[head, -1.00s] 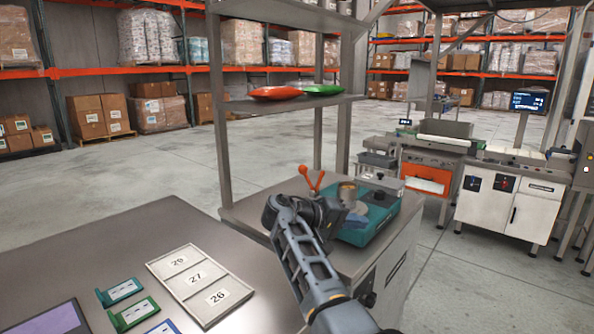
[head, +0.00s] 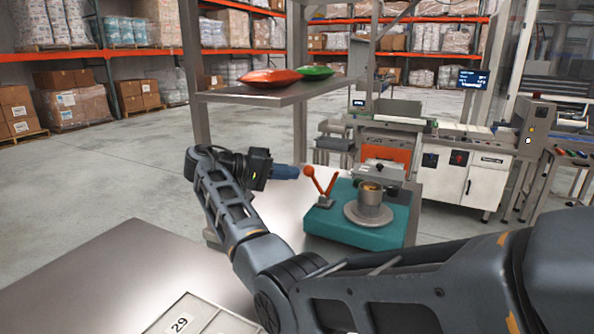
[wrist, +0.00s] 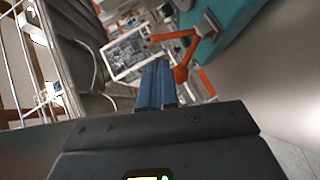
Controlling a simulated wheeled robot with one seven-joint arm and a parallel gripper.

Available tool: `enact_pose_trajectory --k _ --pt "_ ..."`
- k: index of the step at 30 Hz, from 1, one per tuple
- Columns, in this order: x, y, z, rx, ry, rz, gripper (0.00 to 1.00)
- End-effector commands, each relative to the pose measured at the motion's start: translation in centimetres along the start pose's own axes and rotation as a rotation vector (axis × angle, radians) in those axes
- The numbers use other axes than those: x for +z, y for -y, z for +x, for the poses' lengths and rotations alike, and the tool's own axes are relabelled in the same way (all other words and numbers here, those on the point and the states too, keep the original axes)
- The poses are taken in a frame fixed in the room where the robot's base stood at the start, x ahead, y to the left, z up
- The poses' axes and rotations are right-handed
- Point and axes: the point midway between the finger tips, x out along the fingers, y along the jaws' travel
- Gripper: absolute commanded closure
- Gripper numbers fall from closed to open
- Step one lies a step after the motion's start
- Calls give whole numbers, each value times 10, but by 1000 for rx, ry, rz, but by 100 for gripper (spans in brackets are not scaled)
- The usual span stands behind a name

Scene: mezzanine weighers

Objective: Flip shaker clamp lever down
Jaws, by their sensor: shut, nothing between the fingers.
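The shaker (head: 355,222) is a teal box on the steel bench, with a round metal cup (head: 370,200) on top. The orange clamp lever (head: 318,184) stands up at the shaker's left end, with ball-tipped arms in a V. My gripper (head: 294,172) is shut and empty, just left of the lever's upper ball, pointing right. In the wrist view the blue fingers (wrist: 156,88) are together, and the orange lever (wrist: 183,52) is just beyond and right of them. I cannot tell whether they touch.
A shelf (head: 270,90) with a red bag (head: 270,78) and a green bag (head: 316,72) hangs above the bench. A shelf post stands close behind my gripper. A numbered tray (head: 190,318) lies at the front left. Weighing machines (head: 470,175) stand behind.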

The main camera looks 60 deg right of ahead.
Motion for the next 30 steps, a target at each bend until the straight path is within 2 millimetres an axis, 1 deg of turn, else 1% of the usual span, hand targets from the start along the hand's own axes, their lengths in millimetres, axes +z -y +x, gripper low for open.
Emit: enact_pose_trajectory --k 13,17,20,27,30 --pt "0 0 1 0 0 0 100" --pt "0 0 8 0 2 -1 100" --pt "0 -1 20 1 1 -1 100" --pt "0 -2 62 0 2 -1 100" --pt "0 -1 77 0 1 -1 100"
